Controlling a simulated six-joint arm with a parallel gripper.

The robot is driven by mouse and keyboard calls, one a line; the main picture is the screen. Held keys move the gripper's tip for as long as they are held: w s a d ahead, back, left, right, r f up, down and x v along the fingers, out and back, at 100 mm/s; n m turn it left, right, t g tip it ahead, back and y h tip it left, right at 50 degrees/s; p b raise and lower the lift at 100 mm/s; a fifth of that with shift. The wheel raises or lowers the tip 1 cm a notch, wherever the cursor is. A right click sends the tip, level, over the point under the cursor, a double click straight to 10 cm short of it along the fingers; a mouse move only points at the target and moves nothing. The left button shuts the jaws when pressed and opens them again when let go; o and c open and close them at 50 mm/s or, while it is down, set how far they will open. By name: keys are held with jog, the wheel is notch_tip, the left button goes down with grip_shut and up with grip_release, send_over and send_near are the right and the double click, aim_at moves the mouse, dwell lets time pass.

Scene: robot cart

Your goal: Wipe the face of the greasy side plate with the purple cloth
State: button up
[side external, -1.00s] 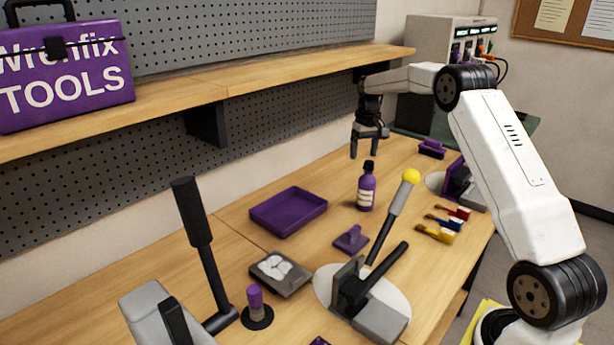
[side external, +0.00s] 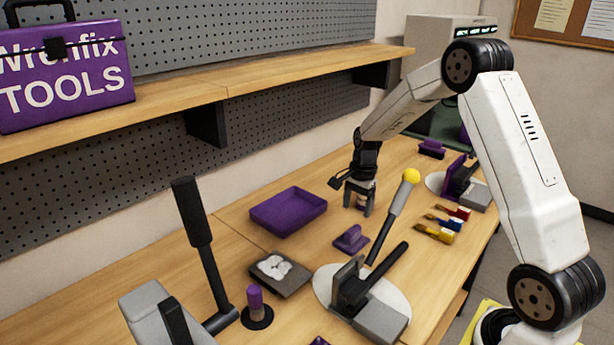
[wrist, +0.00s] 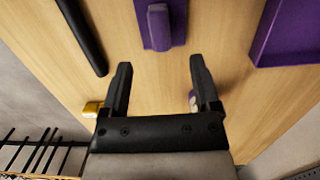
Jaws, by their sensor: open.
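A dark square plate (side external: 268,286) with a pale, shiny patch on its face lies on the bench, at the lower middle of the side view. A small purple pad with a raised grip (side external: 351,239) lies beyond it; it also shows at the top of the wrist view (wrist: 160,28). No plainly cloth-like purple thing shows, and I cannot tell whether this pad is the cloth. My gripper (side external: 359,206) points down, low over the bench beyond the pad. Its fingers are apart in the wrist view (wrist: 158,70).
A purple tray (side external: 288,212) lies left of my gripper. A yellow-knobbed lever (side external: 397,205) and a black-handled lever (side external: 377,275) stand near the pad. Another purple block (side external: 431,148) is farther back. A wooden shelf (side external: 230,88) overhangs the bench.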

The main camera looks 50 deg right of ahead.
aim_at(353, 228)
jog(key=shift+f, duration=0.15)
jog(key=shift+a+f, duration=0.25)
jog(key=shift+f, duration=1.65)
jog(key=shift+a+f, duration=0.2)
jog(key=shift+f, duration=1.65)
grip_shut()
jog(key=c, duration=0.9)
grip_release()
grip_shut()
jog(key=shift+r, duration=0.1)
jog(key=shift+r, duration=2.95)
